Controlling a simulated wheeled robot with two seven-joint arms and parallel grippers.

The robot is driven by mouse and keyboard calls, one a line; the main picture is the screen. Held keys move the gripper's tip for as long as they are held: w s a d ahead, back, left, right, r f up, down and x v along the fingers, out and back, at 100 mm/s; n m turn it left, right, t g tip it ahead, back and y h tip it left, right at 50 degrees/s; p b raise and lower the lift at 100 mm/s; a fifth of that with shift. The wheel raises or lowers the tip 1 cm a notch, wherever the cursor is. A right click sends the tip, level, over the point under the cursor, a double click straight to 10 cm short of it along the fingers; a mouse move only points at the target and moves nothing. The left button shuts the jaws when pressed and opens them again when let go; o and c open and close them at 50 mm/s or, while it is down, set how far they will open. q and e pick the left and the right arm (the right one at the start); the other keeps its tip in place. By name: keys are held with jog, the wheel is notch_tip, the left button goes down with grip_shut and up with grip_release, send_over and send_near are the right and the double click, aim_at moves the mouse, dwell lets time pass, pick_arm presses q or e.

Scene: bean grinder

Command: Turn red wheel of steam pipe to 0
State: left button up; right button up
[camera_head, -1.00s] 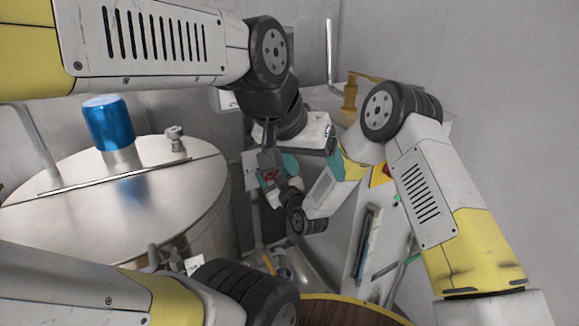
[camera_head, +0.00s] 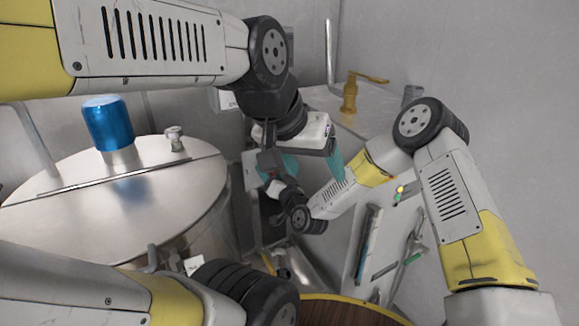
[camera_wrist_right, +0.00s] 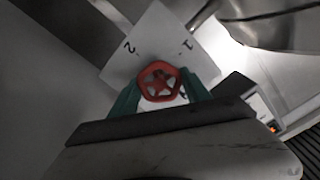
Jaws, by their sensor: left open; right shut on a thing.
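The red wheel (camera_wrist_right: 159,82) is a small five-spoked handwheel in the right wrist view. It sits in front of a white dial plate (camera_wrist_right: 150,42) marked with a tilted 2 and 1. The teal fingers of my right gripper (camera_wrist_right: 160,95) are shut on the wheel from both sides. In the head view the wheel is hidden, and the right wrist reaches in low at the middle. My left gripper (camera_head: 315,174) is open and empty in the head view, its teal fingers hanging near the right wrist. Whether it touches anything there I cannot tell.
A large steel tank (camera_head: 120,200) with a blue cap (camera_head: 108,122) stands at the left. A brass fitting (camera_head: 350,95) is on the grey surface behind. A panel with coloured buttons (camera_head: 399,190) and handles is at the right. A round wooden top (camera_head: 345,310) is at the bottom.

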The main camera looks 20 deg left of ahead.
jog(key=shift+m, duration=1.1)
jog(key=shift+f, duration=0.1)
jog(key=o, duration=1.4)
jog(key=shift+d, duration=0.1)
jog(key=v, duration=0.7)
jog(key=shift+s+d, duration=0.25)
jog(key=shift+s, duration=0.05)
